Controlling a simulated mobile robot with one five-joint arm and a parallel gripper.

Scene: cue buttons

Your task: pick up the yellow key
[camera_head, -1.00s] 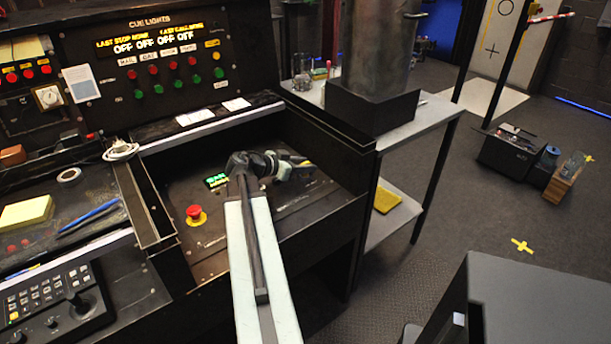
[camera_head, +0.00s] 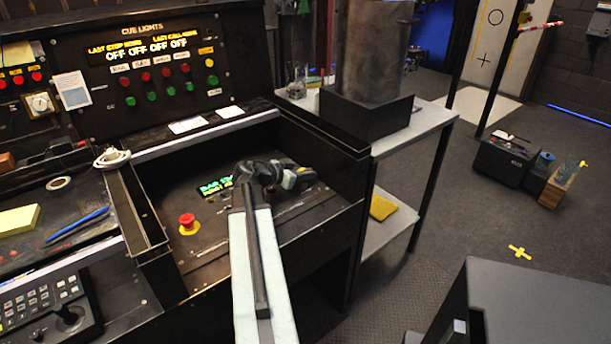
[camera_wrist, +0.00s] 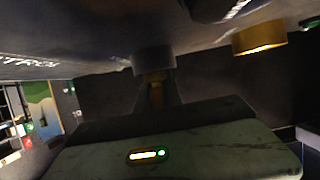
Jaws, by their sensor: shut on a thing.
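My gripper (camera_head: 296,177) is low over the right side of the recessed black panel (camera_head: 283,222), with its jaws pointing right. In the wrist view a narrow, dark yellow piece, seemingly the yellow key (camera_wrist: 156,92), is between the jaws, under a grey cylinder (camera_wrist: 153,60). My gripper is shut on it. I cannot tell whether the key still touches the cylinder. In the head view the key is mostly hidden by the jaws.
A red button (camera_head: 187,220) stands left on the panel, and a green-lit display (camera_head: 213,187) is behind my arm. A raised black wall (camera_head: 320,140) bounds the panel on the right. A metal drum (camera_head: 370,50) stands beyond. In the wrist view a yellow ring (camera_wrist: 260,37) is nearby.

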